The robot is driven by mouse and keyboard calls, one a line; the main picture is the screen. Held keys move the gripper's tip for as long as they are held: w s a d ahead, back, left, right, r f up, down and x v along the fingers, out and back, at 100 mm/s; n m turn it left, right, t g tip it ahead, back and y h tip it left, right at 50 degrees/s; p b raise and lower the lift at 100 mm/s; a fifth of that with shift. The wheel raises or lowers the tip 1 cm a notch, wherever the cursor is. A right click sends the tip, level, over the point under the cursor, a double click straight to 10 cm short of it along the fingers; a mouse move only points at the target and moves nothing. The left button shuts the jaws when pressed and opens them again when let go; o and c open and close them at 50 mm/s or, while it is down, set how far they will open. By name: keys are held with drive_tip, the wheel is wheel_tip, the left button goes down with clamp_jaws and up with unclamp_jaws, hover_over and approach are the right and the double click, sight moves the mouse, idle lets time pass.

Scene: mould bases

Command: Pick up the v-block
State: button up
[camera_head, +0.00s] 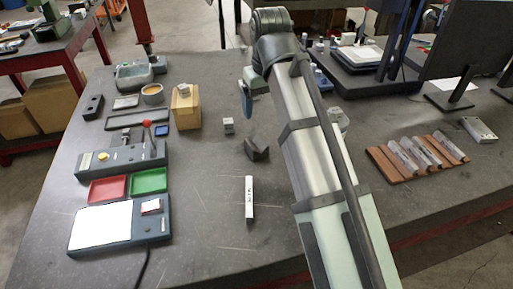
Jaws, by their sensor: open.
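The v-block (257,150) looks like a dark grey block with a notched top, standing on the dark bench top just left of my arm. My gripper (246,104) shows only in part, beyond the v-block and higher in the picture, with a blue piece at its end. It is open and apart from the v-block. My arm hides the rest of the gripper, and no object shows between its fingers.
A small metal block (228,126) stands left of the v-block, and a white strip (249,198) lies nearer. A wooden block (186,109), a red tray (108,189) and a green tray (149,181) are left. A brown rack (389,163) is right. Bench between is clear.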

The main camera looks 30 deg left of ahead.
drive_tip(key=s, duration=0.2)
hover_over(256, 146)
drive_tip(key=shift+n, duration=0.3)
drive_tip(key=f, duration=0.8)
drive_tip(key=shift+s+f, duration=0.1)
drive_tip(key=shift+s, duration=0.15)
drive_tip(key=shift+w+f, duration=0.15)
drive_tip(key=shift+f, duration=1.15)
drive_tip(key=shift+w+f, duration=0.15)
drive_tip(key=shift+f, duration=1.15)
clamp_jaws()
